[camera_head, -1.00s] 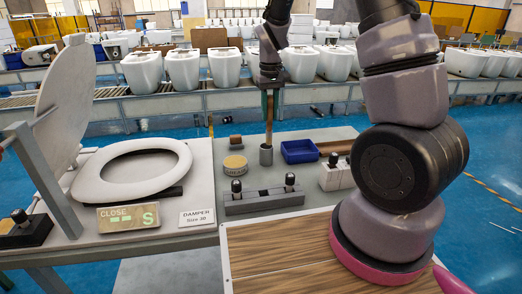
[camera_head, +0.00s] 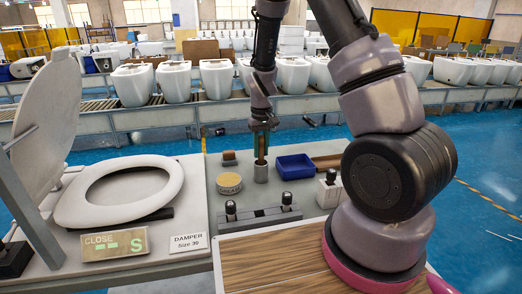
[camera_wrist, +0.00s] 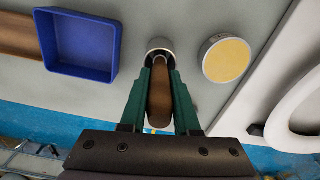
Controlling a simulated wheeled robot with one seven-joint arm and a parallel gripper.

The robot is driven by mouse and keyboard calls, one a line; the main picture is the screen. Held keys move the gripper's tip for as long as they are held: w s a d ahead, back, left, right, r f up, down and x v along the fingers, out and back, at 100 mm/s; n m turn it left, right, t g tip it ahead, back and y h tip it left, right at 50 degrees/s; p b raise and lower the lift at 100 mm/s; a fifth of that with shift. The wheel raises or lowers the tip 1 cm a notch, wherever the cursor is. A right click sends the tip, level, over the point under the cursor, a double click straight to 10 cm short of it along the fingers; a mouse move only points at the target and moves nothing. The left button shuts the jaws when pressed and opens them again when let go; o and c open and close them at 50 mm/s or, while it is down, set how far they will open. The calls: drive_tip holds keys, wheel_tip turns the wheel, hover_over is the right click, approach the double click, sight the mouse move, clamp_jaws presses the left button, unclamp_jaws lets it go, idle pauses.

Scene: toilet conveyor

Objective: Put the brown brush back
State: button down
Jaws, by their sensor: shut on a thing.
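My gripper (camera_head: 262,143) points down over the table, its green fingers shut on the brown brush (camera_wrist: 159,100). In the wrist view the brush's brown handle lies between the two fingers (camera_wrist: 160,88). The brush's lower end is at the mouth of a small grey metal cup (camera_head: 261,173), which also shows in the wrist view (camera_wrist: 160,45). The brush looks upright and its lower end appears to be inside the cup; how deep it sits is hidden.
A blue tray (camera_head: 294,167) stands just right of the cup. A round yellow-topped tin (camera_head: 229,183) is to its left, with a small brown-topped block (camera_head: 229,157) behind. A grey holder with black knobs (camera_head: 258,217) is in front. A white toilet seat (camera_head: 120,190) lies further left.

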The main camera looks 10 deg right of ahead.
drive_tip(key=shift+f, duration=0.2)
drive_tip(key=c, duration=0.6)
unclamp_jaws()
drive_tip(key=shift+c, duration=0.2)
drive_tip(key=shift+r, duration=0.1)
wheel_tip(320, 180, up, 12)
drive_tip(key=shift+s+f, duration=0.1)
drive_tip(key=shift+s, duration=0.05)
drive_tip(key=s+d+r+m+t+y, duration=0.1)
drive_tip(key=s+d+r+m+t, duration=0.1)
drive_tip(key=s+r, duration=0.65)
drive_tip(key=s+d+r+m+t+y, duration=0.1)
drive_tip(key=s+d+r+m+t, duration=0.3)
drive_tip(key=r, duration=0.7)
drive_tip(key=s+r+t, duration=0.1)
drive_tip(key=s+r, duration=0.2)
drive_tip(key=s, duration=0.6)
drive_tip(key=shift+s+r, duration=0.25)
drive_tip(key=shift+r, duration=0.05)
